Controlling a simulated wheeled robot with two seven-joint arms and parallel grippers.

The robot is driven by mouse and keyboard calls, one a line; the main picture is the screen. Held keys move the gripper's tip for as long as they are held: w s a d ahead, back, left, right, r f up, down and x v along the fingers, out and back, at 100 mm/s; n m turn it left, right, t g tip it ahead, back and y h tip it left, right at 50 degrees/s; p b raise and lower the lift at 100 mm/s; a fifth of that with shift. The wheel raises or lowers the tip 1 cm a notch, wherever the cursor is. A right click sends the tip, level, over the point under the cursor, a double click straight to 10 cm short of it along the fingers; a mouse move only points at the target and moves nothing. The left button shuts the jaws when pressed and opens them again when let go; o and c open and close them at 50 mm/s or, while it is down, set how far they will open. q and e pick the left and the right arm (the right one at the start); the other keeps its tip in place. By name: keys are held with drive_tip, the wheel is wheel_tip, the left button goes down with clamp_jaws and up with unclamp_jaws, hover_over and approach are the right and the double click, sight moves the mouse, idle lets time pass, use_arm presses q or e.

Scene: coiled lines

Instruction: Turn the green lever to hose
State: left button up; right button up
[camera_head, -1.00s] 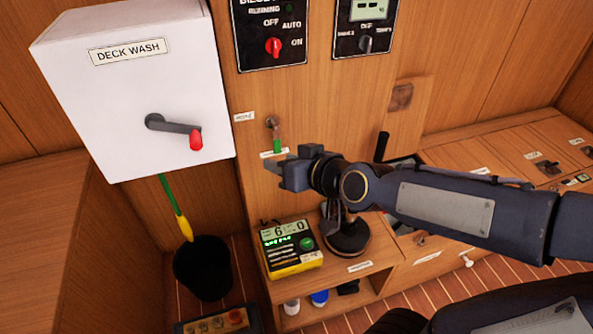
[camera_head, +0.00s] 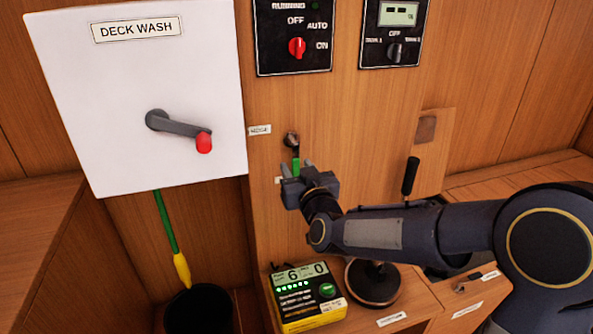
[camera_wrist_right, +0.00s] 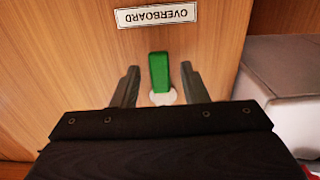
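The green lever (camera_head: 295,163) hangs down from its metal pivot (camera_head: 291,140) on the wooden panel. A small label (camera_head: 259,130), seemingly HOSE, is left of the pivot. In the right wrist view the lever's green handle (camera_wrist_right: 159,72) points toward an upside-down OVERBOARD label (camera_wrist_right: 157,15). My right gripper (camera_head: 297,170) is open at the lever's lower end. Its two fingers stand on either side of the handle, with a visible gap on each side. In the head view the gripper hides most of the lower label. My left gripper is not in view.
A white DECK WASH box (camera_head: 140,90) with a red-tipped handle (camera_head: 204,142) juts out at left. Switch panels (camera_head: 292,35) are above. A yellow meter (camera_head: 305,297) and a round dark base (camera_head: 372,283) stand on the shelf below. A black handle (camera_head: 410,176) is to the right.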

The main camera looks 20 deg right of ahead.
drive_tip(key=shift+w, duration=0.8)
clamp_jaws()
